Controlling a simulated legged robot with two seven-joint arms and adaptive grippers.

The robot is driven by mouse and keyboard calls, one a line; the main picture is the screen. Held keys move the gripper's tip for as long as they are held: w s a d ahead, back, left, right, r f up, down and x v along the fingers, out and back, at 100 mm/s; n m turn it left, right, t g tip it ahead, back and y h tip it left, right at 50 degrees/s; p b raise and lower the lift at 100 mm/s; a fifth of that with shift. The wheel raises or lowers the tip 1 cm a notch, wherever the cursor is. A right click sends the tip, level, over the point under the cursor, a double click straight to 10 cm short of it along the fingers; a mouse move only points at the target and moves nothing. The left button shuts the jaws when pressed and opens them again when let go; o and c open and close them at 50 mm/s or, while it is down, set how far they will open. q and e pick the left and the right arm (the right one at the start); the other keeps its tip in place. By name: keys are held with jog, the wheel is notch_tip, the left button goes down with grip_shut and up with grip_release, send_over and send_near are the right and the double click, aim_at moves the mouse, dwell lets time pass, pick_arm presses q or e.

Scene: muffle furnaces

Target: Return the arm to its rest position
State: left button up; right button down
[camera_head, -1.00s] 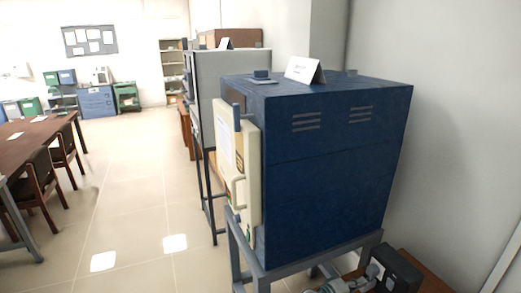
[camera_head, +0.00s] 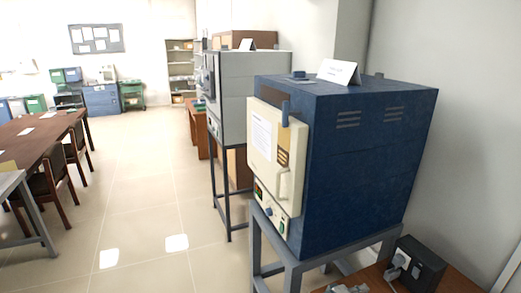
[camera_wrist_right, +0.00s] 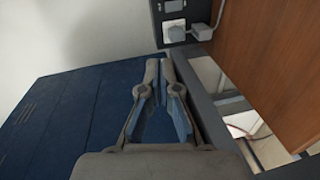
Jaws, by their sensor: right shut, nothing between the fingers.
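My right gripper (camera_wrist_right: 160,68) is shut and empty in the right wrist view, its two fingertips close together. In that view it shows in front of the blue furnace's side (camera_wrist_right: 75,120) and the grey stand frame; I cannot tell the gap. In the head view only a small grey part of my right gripper (camera_head: 345,288) shows at the bottom edge, below the blue muffle furnace (camera_head: 365,150). My left gripper is not in view.
The blue furnace stands on a grey metal stand (camera_head: 292,270). A black socket box (camera_head: 420,265) with plugs sits on a brown surface beside it. A grey furnace (camera_head: 250,95) stands farther back. A table (camera_head: 40,140) with chairs is at left; the floor between is clear.

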jog(key=s+a+f+g+y, duration=0.25)
jog(key=s+f+y, duration=0.45)
jog(key=s+f, duration=1.1)
jog(key=s+a+f+m+y, duration=0.1)
jog(key=s+a+y, duration=0.3)
jog(key=s, duration=0.7)
jog(key=s+a+f+m+y, duration=0.15)
jog(key=s+a+y, duration=0.3)
jog(key=s, duration=0.65)
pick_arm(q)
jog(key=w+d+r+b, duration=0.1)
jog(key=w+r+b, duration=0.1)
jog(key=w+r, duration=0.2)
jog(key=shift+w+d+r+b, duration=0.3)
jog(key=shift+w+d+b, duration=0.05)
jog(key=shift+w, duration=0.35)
pick_arm(e)
jog(key=s+f+g, duration=0.1)
jog(key=s+f, duration=0.1)
jog(key=f, duration=1.4)
jog(key=s+f+g, duration=0.1)
jog(key=s+f, duration=0.1)
jog(key=f, duration=1.4)
jog(key=shift+s+n, duration=0.25)
jog(key=shift+n, duration=0.2)
jog(key=shift+h, duration=0.25)
